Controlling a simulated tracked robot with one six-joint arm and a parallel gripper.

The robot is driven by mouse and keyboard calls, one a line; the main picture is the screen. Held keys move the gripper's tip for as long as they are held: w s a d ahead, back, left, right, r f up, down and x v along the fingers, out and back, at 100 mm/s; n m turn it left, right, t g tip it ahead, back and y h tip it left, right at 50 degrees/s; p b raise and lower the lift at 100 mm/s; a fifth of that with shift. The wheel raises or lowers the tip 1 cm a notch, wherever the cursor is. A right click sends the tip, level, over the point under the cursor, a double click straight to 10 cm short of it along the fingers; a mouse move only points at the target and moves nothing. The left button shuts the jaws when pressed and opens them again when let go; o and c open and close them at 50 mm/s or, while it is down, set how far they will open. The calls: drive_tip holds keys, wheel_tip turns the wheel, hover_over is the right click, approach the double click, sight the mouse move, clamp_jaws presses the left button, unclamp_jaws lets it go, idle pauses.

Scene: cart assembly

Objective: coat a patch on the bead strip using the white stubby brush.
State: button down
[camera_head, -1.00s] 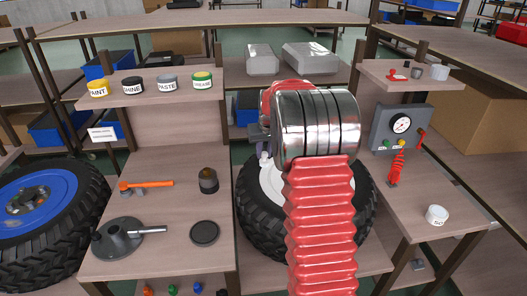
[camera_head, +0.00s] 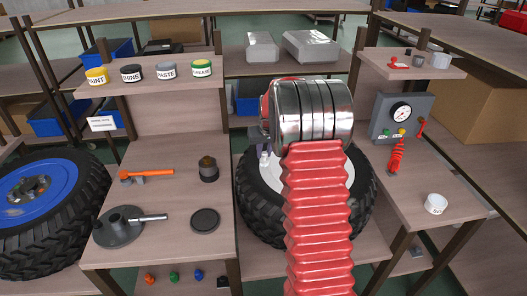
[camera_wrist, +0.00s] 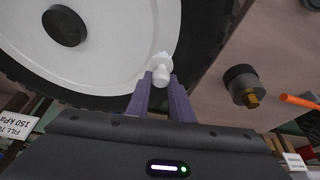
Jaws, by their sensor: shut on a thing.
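My gripper (camera_wrist: 162,98) is shut on the white stubby brush (camera_wrist: 161,72), whose handle is between the purple-grey fingers and whose bristle end points away. In the wrist view the brush end overlaps the edge where the white wheel disc (camera_wrist: 105,60) meets the black tyre (camera_wrist: 196,22). I cannot tell whether it touches. The bead strip does not stand out as a separate part; it may lie along that edge. In the head view the brush (camera_head: 264,159) shows small at the left of the white wheel, and my arm hides much of the wheel and tyre (camera_head: 258,222).
Left of the tyre, a bench (camera_head: 170,205) holds an orange-handled tool (camera_head: 148,173), a dark brass-topped pot (camera_head: 208,169), and a black disc (camera_head: 204,221). Labelled jars (camera_head: 166,71) line a shelf above. At right are a gauge box (camera_head: 402,115) and a white tub (camera_head: 435,204).

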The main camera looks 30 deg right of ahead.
drive_tip(key=shift+f, duration=1)
idle(0.9)
drive_tip(key=shift+s+a+r, duration=0.1)
drive_tip(key=shift+s+a, duration=0.35)
drive_tip(key=shift+s, duration=0.4)
drive_tip(key=shift+s+a+r, duration=0.1)
drive_tip(key=shift+s+a, duration=0.3)
drive_tip(key=shift+s, duration=0.4)
drive_tip(key=shift+f, duration=0.1)
